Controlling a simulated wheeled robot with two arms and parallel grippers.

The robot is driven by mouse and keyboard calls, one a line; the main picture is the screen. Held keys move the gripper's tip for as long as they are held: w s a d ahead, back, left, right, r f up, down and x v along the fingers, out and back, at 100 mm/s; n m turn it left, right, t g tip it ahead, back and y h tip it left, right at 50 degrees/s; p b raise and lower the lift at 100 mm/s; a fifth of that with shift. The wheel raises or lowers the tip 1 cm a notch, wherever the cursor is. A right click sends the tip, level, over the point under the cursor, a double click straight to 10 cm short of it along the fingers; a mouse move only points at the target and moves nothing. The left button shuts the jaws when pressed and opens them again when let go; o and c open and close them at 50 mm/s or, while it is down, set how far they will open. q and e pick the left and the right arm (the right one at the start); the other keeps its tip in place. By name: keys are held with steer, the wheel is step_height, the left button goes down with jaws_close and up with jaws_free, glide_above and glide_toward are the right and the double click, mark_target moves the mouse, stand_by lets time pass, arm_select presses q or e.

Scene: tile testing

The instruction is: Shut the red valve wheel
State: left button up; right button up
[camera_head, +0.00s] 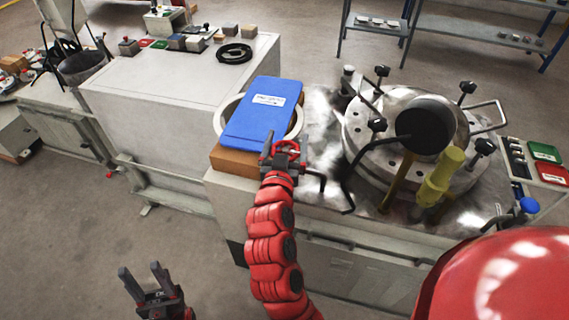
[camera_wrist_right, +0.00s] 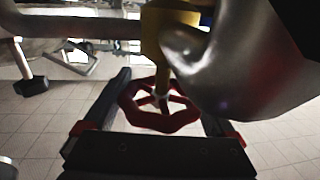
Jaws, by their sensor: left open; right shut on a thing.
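The red valve wheel (camera_head: 287,147) is at the front edge of the right-hand bench, just in front of the blue folder. In the right wrist view the red wheel (camera_wrist_right: 160,122) lies between my two dark fingers, around a thin brass-coloured stem. My right gripper (camera_head: 282,160) is shut on the wheel, and it also shows in the right wrist view (camera_wrist_right: 165,105). The wheel's far parts are partly hidden by the fingers in the head view. My left gripper (camera_head: 150,287) is open and empty, low at the left, away from the bench.
A round metal vessel (camera_head: 358,137) with black-knobbed clamps and a yellow fitting (camera_head: 438,180) stands right of the wheel. A blue folder (camera_head: 262,112) lies over a white ring and brown box (camera_head: 233,161). A bent black bar (camera_head: 348,190) is close by. The floor around my left gripper is clear.

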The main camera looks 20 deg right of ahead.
mark_target(299, 147)
steer(key=m+g+h+b, duration=0.2)
steer(key=g+h+b, duration=0.1)
steer(key=b, duration=0.1)
steer(key=s+d+m+g+h+b, duration=0.1)
steer(key=m+g+h+b, duration=0.1)
steer(key=b, duration=0.3)
steer(key=m+g+h+b, duration=0.3)
steer(key=b, duration=0.2)
steer(key=shift+s+d+f+m+g+h, duration=0.2)
steer(key=shift+m+g+h, duration=0.1)
steer(key=shift+m, duration=0.1)
steer(key=m+g, duration=0.1)
steer(key=g, duration=0.1)
steer(key=m+g+h+b, duration=0.1)
steer(key=g, duration=0.1)
steer(key=s+m+g, duration=0.1)
steer(key=shift+d+r+m+g+h, duration=0.2)
steer(key=shift+m+g+h, duration=0.1)
steer(key=shift+m+g, duration=0.1)
steer(key=shift+s+m+g+b, duration=0.25)
steer(key=shift+m+g+b, duration=0.75)
steer(key=shift+g, duration=0.7)
steer(key=shift+s+m+g, duration=0.1)
steer(key=shift+m+g, duration=0.3)
steer(key=shift+g, duration=0.1)
steer(key=o, duration=1)
steer(key=shift+o, duration=0.2)
